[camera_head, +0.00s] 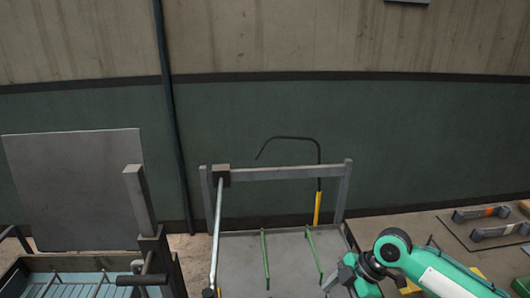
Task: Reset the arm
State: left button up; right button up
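My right arm, green with dark joints, comes in from the lower right. Its grey end, seemingly the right gripper (340,278), is at the bottom edge, in front of the right side of a grey metal rack (285,174). It is small and partly cut off, so I cannot make out its fingers or whether it holds anything. My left arm and gripper are not in view.
Green rods (265,260) stand over the rack's grey surface. A blue slatted tray (60,264) is at lower left, near a grey panel (75,188). A table (420,226) with grey handle-shaped parts (500,230) is at right.

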jog(key=s+a+f+m+t, duration=0.1)
jog(key=s+a+f+m, duration=0.1)
jog(key=s, duration=0.1)
jog(key=s+a+f+m+t, duration=0.1)
jog(key=s+a+f, duration=0.1)
jog(key=s+f, duration=0.1)
jog(key=s+a+f+m, duration=0.2)
jog(key=s+f, duration=0.1)
jog(key=shift+s+a+m+t+h, duration=0.3)
jog(key=shift+a+t, duration=0.05)
jog(key=shift+t, duration=0.05)
jog(key=s+d+f+m+t+h, duration=0.1)
jog(key=s+d+m+h, duration=0.2)
jog(key=s+d+m, duration=0.25)
jog(key=s+d+f+m+h, duration=0.2)
jog(key=s+d+m, duration=0.25)
jog(key=s, duration=0.25)
notch_tip(320, 180, down, 30)
jog(key=g, duration=0.1)
jog(key=s+d+f+g, duration=0.1)
jog(key=s+d+f, duration=0.2)
jog(key=s+f, duration=1.6)
jog(key=shift+s+d+f+h, duration=0.15)
jog(key=shift+s+f+h, duration=0.2)
jog(key=shift+f, duration=0.35)
jog(key=shift+w, duration=0.1)
